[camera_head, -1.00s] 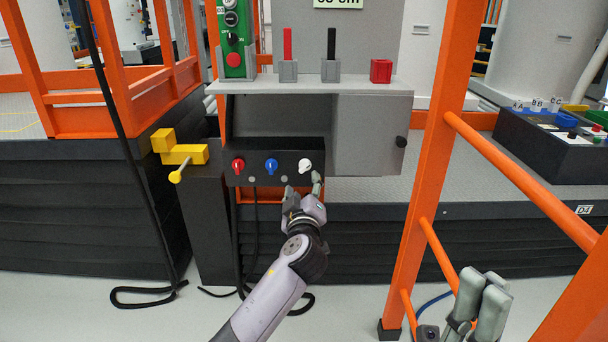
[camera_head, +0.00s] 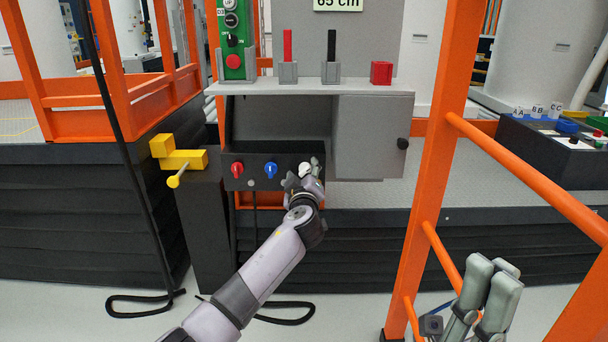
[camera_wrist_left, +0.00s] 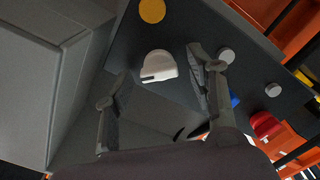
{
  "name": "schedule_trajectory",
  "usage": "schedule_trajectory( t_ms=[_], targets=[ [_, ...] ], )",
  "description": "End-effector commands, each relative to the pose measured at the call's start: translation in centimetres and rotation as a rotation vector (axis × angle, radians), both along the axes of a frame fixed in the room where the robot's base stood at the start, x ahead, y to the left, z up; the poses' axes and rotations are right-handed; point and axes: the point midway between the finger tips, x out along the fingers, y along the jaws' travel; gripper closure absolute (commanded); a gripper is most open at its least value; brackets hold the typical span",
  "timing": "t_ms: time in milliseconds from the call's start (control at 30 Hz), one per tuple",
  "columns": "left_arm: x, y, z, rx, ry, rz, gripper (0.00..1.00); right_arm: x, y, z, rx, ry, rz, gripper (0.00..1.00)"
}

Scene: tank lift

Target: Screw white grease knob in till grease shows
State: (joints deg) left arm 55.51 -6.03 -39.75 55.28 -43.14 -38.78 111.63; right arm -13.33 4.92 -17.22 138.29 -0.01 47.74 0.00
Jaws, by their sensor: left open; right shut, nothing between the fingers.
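The white knob (camera_head: 305,169) is at the right end of a dark panel (camera_head: 262,159), beside a blue knob (camera_head: 271,170) and a red knob (camera_head: 237,169). My left gripper (camera_head: 306,177) is at the white knob and partly covers it in the head view. In the left wrist view, the white knob (camera_wrist_left: 159,66) shows ahead of my open left fingers (camera_wrist_left: 155,85), nearer the right finger. I cannot tell whether a finger touches it. A yellow disc (camera_wrist_left: 152,11) is on the panel near it. My right gripper (camera_head: 486,296) is shut and empty at the lower right.
An orange post (camera_head: 432,170) and slanted rails stand between my two grippers. A grey shelf (camera_head: 310,87) with a cabinet door (camera_head: 368,135) overhangs the panel. A yellow crank (camera_head: 180,160) sticks out at left. A black cable (camera_head: 140,302) lies on the floor.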

Motion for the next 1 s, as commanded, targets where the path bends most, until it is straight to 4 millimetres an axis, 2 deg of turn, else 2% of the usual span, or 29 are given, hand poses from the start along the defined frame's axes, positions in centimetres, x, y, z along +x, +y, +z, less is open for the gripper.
schedule_trajectory(
  t_ms=[67, 733, 1000],
  targets=[
    [-0.01, -0.01, -0.01, 0.000, 0.000, 0.000, 0.52, 0.01, -0.01, -0.01, 0.001, 0.000, 0.000, 1.00],
    [-0.02, 0.04, -0.05, 0.001, 0.001, 0.001, 0.96, 0.09, 0.03, -0.19, -0.003, 0.005, 0.000, 1.00],
    [-0.03, 0.01, -0.13, 0.023, 0.001, 0.001, 0.97, 0.12, 0.10, -0.45, -0.008, 0.007, 0.001, 1.00]
  ],
)
